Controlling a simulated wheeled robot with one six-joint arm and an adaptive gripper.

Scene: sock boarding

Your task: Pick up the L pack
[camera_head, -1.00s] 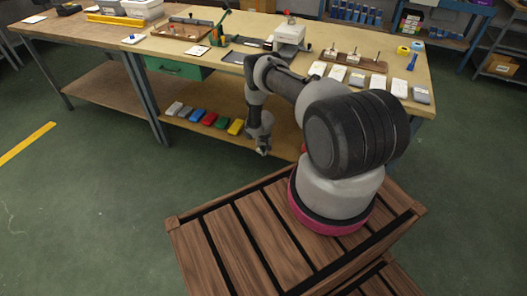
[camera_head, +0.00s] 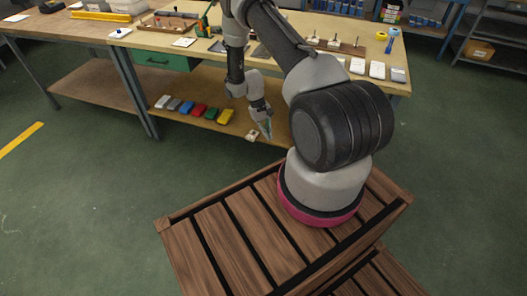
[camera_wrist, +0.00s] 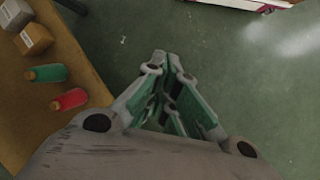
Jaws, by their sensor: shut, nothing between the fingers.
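My gripper (camera_head: 266,128) hangs near the front edge of the lower shelf in the head view. In the wrist view its two green-padded fingers (camera_wrist: 166,68) come together with nothing held between them. Coloured packs lie in a row on the shelf: grey-white (camera_head: 163,101), grey (camera_head: 174,104), blue (camera_head: 186,107), red (camera_head: 198,111), green (camera_head: 212,114) and yellow (camera_head: 225,117). No L label is readable, so I cannot tell which is the L pack.
The bench top (camera_head: 290,70) above the shelf carries several white packs (camera_head: 377,70), a wooden rack (camera_head: 335,46) and tools.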

